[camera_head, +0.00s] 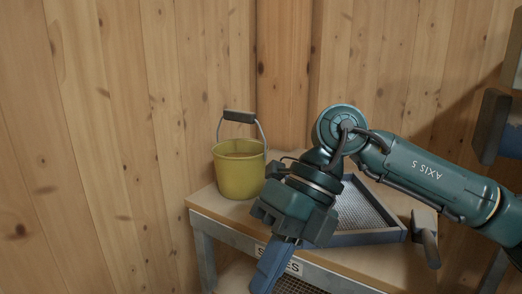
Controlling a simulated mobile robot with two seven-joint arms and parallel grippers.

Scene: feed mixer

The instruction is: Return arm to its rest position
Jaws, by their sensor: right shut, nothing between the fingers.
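My right arm comes in from the right, bends at the wrist and points down. My right gripper (267,272) is at the lower middle of the view, in front of the cart's front edge. Its blue fingers are together, with nothing seen between them, and their tips run toward the bottom edge of the picture. The gripper body hides part of the cart top and part of the label on its front. My left gripper is not in view.
A yellow bucket (238,172) with a raised handle stands on the wooden-topped cart (222,211), left of my arm. A blue-framed mesh tray (374,236) lies behind my gripper. Plank walls (110,130) close off the back and left.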

